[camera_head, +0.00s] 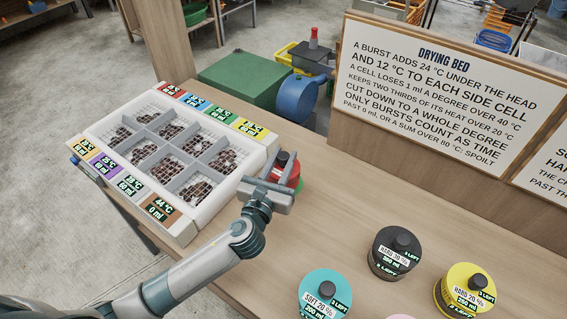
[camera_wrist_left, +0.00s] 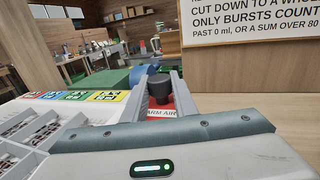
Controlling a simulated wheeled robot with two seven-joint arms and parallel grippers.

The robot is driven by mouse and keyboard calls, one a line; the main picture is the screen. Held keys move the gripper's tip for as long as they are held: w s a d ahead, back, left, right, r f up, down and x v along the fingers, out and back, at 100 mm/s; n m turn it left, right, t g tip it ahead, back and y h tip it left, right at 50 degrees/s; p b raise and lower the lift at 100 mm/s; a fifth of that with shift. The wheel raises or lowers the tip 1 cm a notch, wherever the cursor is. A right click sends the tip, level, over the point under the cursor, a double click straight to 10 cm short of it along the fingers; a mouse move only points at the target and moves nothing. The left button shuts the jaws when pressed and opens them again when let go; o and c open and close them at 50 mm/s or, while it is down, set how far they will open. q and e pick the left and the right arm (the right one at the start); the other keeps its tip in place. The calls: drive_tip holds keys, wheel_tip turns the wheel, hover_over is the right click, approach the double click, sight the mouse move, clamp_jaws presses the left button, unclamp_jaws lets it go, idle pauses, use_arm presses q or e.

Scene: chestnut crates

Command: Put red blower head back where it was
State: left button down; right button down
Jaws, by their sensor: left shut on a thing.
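The red blower head (camera_head: 294,174), with a dark knob on top, is at the right edge of the drying bed (camera_head: 180,222). My left gripper (camera_head: 282,170) is shut on it and hides much of it in the head view. In the left wrist view, the dark knob sits between the two fingers, with the red body (camera_wrist_left: 185,104) and part of a label reading "ARM AIR" below. I cannot tell whether the head touches the table. The drying bed has several grey cells with brown chestnuts and coloured temperature labels around it. My right gripper is not in view.
Turquoise (camera_head: 325,285), black (camera_head: 396,250) and yellow (camera_head: 464,288) round heads stand on the table (camera_head: 350,200) at the right front. A rules sign (camera_head: 440,85) stands along the back edge. The table between the red head and the black one is clear.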

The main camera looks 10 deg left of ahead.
use_arm(q)
drive_tip(key=w, duration=0.1)
drive_tip(key=w+f, duration=0.2)
drive_tip(key=w, duration=0.1)
drive_tip(key=shift+a+f, duration=0.15)
drive_tip(key=shift+a, duration=0.2)
drive_tip(key=shift+w+f, duration=0.2)
drive_tip(key=shift+w, duration=0.15)
drive_tip(key=shift+a, duration=0.1)
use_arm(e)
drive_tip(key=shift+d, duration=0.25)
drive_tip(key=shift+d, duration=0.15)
use_arm(q)
drive_tip(key=shift+f, duration=0.1)
drive_tip(key=shift+f+b, duration=0.4)
drive_tip(key=shift+f, duration=1.5)
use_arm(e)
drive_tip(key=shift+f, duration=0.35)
use_arm(q)
drive_tip(key=shift+f, duration=0.2)
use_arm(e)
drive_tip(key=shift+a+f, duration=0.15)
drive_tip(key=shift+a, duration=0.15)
